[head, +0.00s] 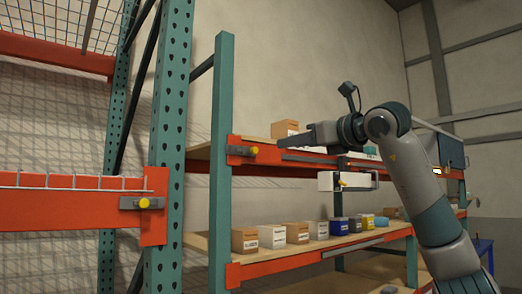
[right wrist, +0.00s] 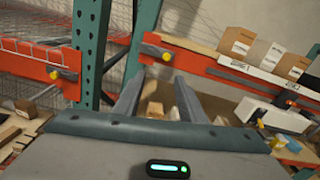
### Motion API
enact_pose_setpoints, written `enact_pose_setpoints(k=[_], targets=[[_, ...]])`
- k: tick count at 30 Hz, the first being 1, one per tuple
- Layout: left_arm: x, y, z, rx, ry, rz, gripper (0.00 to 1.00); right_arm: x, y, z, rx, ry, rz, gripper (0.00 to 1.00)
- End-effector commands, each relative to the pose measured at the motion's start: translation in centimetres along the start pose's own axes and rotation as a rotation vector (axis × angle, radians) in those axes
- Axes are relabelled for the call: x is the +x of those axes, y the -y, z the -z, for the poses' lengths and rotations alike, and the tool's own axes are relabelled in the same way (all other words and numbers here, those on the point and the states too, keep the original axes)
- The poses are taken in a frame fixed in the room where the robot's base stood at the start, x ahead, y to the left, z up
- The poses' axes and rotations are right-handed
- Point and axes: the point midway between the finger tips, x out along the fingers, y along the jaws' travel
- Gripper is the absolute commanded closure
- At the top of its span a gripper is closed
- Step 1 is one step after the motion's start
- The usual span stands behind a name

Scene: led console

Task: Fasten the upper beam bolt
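A yellow bolt head (head: 254,151) sits on a grey bracket at the left end of the right-hand orange beam (head: 300,158). It also shows in the right wrist view (right wrist: 167,57). A second yellow bolt head (head: 144,203) sits on the bracket of the left orange beam, lower in the picture, and in the right wrist view (right wrist: 54,75). My right gripper (head: 284,141) points left, just right of the first bolt in the head view. In the right wrist view its fingers (right wrist: 160,82) are apart with nothing held between them. My left gripper is not in view.
Teal uprights (head: 172,140) stand left of the right-hand beam. Boxes (head: 285,128) stand on the upper shelf, and several more (head: 297,232) on the lower shelf. A white case-like object (head: 348,181) hangs below the beam. Open space lies in front of the shelves.

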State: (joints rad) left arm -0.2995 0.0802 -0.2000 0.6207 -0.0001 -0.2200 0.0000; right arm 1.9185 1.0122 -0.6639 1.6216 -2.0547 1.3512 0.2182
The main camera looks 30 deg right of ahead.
Motion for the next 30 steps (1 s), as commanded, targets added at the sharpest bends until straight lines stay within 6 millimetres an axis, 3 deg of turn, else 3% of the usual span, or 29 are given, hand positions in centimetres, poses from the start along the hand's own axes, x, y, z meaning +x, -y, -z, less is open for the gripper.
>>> enact_pose_setpoints(k=[4,17,23,30], targets=[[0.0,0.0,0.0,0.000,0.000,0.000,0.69,-1.0,1.2,-0.4,-0.002,-0.003,0.036,0.63],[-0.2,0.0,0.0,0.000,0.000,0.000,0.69,-0.6,1.1,-0.5,-0.002,-0.004,0.034,0.63],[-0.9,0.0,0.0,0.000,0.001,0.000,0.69,0.9,1.2,-0.6,-0.001,-0.005,0.033,0.63],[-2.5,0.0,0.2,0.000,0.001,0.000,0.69,4.5,1.3,-0.7,-0.001,-0.007,0.033,0.63]])
